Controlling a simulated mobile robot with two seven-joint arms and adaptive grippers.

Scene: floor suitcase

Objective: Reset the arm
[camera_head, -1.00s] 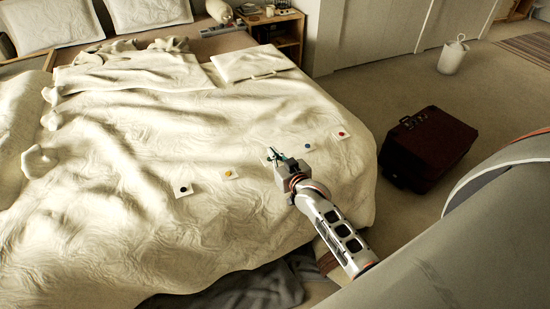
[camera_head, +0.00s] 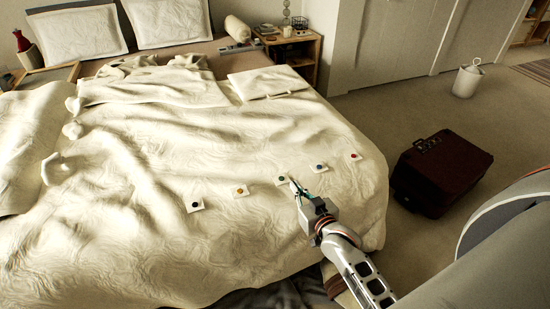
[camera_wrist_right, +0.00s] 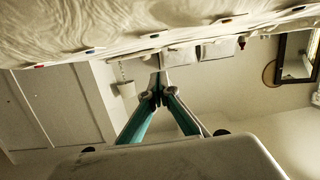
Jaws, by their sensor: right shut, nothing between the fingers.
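My right gripper (camera_head: 295,184) is over the near right part of the bed (camera_head: 150,250), and I see nothing in it. In the right wrist view its two teal-sided fingers (camera_wrist_right: 160,88) meet at the tips. In the head view the fingertips overlap the area beside a white card with a green dot (camera_head: 282,180). I cannot tell the gripper's exact height above the cover. My left gripper is not in view.
More dotted cards lie on the bed: black (camera_head: 194,206), orange (camera_head: 240,190), blue (camera_head: 317,168) and red (camera_head: 353,156). A dark red suitcase (camera_head: 442,175) stands on the floor at right. A white bin (camera_head: 467,80) stands farther back. Floor between them is clear.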

